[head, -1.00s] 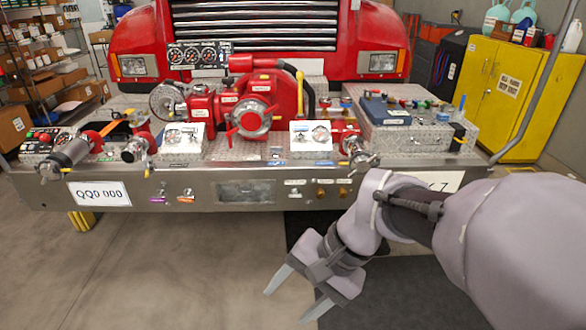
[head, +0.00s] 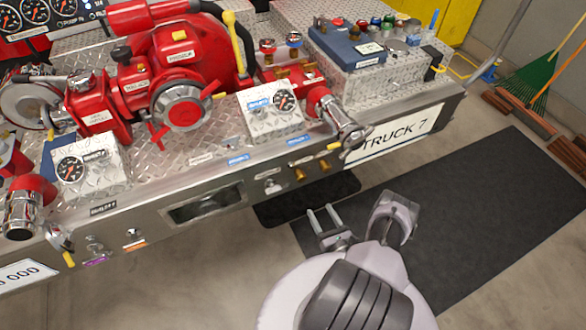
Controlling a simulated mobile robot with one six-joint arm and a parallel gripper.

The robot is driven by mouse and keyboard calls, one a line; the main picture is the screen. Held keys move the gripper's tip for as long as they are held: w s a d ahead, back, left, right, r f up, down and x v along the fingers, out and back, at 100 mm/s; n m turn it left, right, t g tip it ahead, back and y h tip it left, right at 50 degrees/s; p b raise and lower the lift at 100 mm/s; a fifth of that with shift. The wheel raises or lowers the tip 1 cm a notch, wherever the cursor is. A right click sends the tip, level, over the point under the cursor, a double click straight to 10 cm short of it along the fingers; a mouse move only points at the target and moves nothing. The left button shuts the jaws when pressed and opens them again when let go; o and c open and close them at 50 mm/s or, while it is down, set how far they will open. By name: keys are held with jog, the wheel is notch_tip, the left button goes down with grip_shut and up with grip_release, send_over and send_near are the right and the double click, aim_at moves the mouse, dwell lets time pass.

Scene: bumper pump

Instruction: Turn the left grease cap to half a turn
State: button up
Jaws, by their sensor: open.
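Two small brass-coloured knobs, which look like the grease caps, sit side by side on the front face of the steel bumper. The left grease cap (head: 299,174) is beside the right grease cap (head: 319,165). Their turn angle is too small to read. My gripper (head: 320,210) is open and empty. Its two fingers are apart and point towards the bumper, just below the caps in the picture, touching neither.
A chrome outlet (head: 345,126) juts out above and right of the caps, with a yellow-tipped lever (head: 333,147) beside it. A silver fitting (head: 272,185) is left of them. A red pump (head: 180,80) stands on the bumper. The floor mat (head: 440,200) is clear.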

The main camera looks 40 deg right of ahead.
aim_at(303, 180)
jog(key=b+x, duration=0.4)
jog(key=x, duration=1)
jog(key=shift+w+f+b, duration=0.1)
jog(key=shift+w+b, duration=0.25)
jog(key=shift+b, duration=0.05)
jog(key=shift+w+d, duration=0.1)
jog(key=shift+w, duration=0.45)
jog(key=shift+c, duration=0.5)
grip_shut()
jog(key=shift+b, duration=0.3)
